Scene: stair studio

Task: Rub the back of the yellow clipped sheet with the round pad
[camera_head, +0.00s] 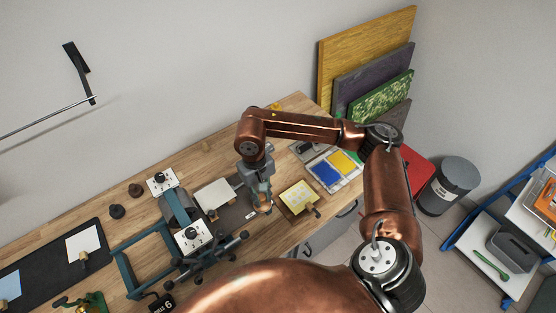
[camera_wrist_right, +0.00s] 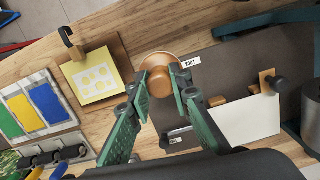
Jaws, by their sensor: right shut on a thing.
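My right gripper (camera_head: 262,199) is shut on the round pad (camera_head: 263,208), a wooden, knob-like piece. In the right wrist view the pad (camera_wrist_right: 170,66) sits between the green fingertips (camera_wrist_right: 164,78), over the edge of a dark grey mat near a small label. I cannot tell whether it touches the surface below. The yellow sheet (camera_head: 298,194), with pale shapes on it, lies to the right of the pad on a wooden board, held by a clip (camera_head: 315,211). In the right wrist view the sheet (camera_wrist_right: 93,82) is left of the gripper, apart from it. My left gripper is not in view.
A white sheet (camera_head: 214,193) lies clipped on the dark mat. A teal press frame (camera_head: 140,262) with dark handles stands left of the gripper. A tray with blue and yellow panels (camera_head: 326,174) is beyond the yellow sheet. Bare wood lies between mat and sheet.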

